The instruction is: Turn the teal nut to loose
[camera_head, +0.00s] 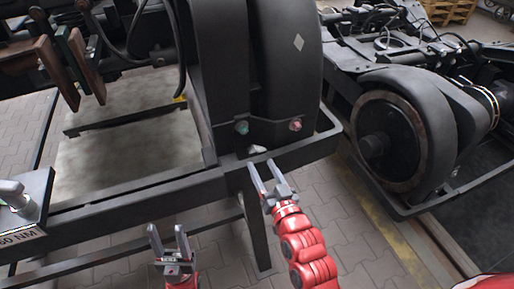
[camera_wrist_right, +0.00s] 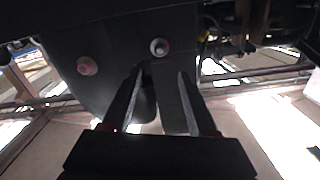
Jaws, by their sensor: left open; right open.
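The teal nut (camera_head: 242,128) sits low on the dark bogie housing, left of a reddish nut (camera_head: 295,125). In the right wrist view a greyish nut (camera_wrist_right: 159,47), which looks like the teal one, lies just beyond my fingertips, and the reddish nut (camera_wrist_right: 87,66) is to its left. My right gripper (camera_head: 260,164) is open and empty, below the teal nut and apart from it; it also shows in the right wrist view (camera_wrist_right: 160,71). My left gripper (camera_head: 166,228) is open and empty, lower left, in front of the frame beam.
A dark frame beam (camera_head: 130,203) runs below the housing, near both grippers. A grey fixture with a label (camera_head: 22,210) stands at the left edge. A second bogie with a large wheel (camera_head: 388,140) stands at the right. Paved floor shows between them.

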